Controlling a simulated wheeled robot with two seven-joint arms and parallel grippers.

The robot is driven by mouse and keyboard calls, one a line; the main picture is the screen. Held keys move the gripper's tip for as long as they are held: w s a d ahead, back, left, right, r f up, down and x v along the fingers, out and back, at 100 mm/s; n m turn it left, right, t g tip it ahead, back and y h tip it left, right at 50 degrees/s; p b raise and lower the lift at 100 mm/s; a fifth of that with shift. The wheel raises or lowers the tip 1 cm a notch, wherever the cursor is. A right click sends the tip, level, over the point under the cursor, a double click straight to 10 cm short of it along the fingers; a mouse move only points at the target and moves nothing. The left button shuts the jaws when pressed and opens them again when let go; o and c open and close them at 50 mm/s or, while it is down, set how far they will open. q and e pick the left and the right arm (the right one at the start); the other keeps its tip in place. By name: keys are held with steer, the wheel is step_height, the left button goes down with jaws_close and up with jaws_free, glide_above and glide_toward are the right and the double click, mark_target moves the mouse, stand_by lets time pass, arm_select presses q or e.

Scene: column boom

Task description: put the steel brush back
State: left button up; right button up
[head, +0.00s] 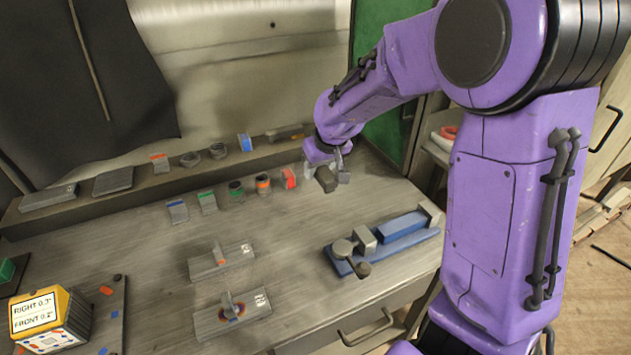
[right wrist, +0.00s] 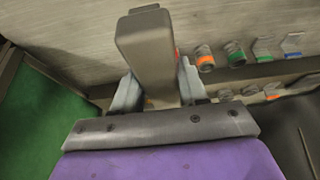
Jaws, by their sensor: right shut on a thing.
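My right gripper (head: 336,171) is shut on a dark grey, block-shaped thing, which I take to be the steel brush (head: 326,179); no bristles can be made out. It is held above the right back part of the workbench (head: 150,255), in front of the back ledge. In the right wrist view the brush (right wrist: 148,48) stands out between the two grey fingers of the gripper (right wrist: 157,88), its blunt end towards the camera. My left gripper is not in view.
A raised ledge (head: 130,192) along the back carries several small parts and grey blocks. A row of colour-marked pieces (head: 236,190) stands before it. A blue vise-like fixture (head: 400,228) is at the right. A yellow level box (head: 62,312) is front left.

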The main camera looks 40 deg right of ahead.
steer(key=w+d+f+p, duration=0.1)
steer(key=w+d+f, duration=0.2)
steer(key=w, duration=0.1)
steer(key=w+d+f+p, duration=0.1)
steer(key=w+d+f, duration=0.2)
steer(key=w+f, duration=0.1)
steer(key=w+d+f+p, duration=0.2)
steer(key=w+d+f, duration=0.1)
steer(key=w+d, duration=0.1)
steer(key=shift+w+f, duration=0.3)
steer(key=shift+w, duration=0.5)
step_height(320, 180, down, 2)
steer(key=shift+f+p, duration=0.2)
steer(key=shift+p, duration=0.15)
steer(key=shift+d+f, duration=0.1)
steer(key=shift+f, duration=0.3)
steer(key=shift+f, duration=0.2)
steer(key=o, duration=1.2)
steer(key=shift+s, duration=0.1)
steer(key=shift+c, duration=0.2)
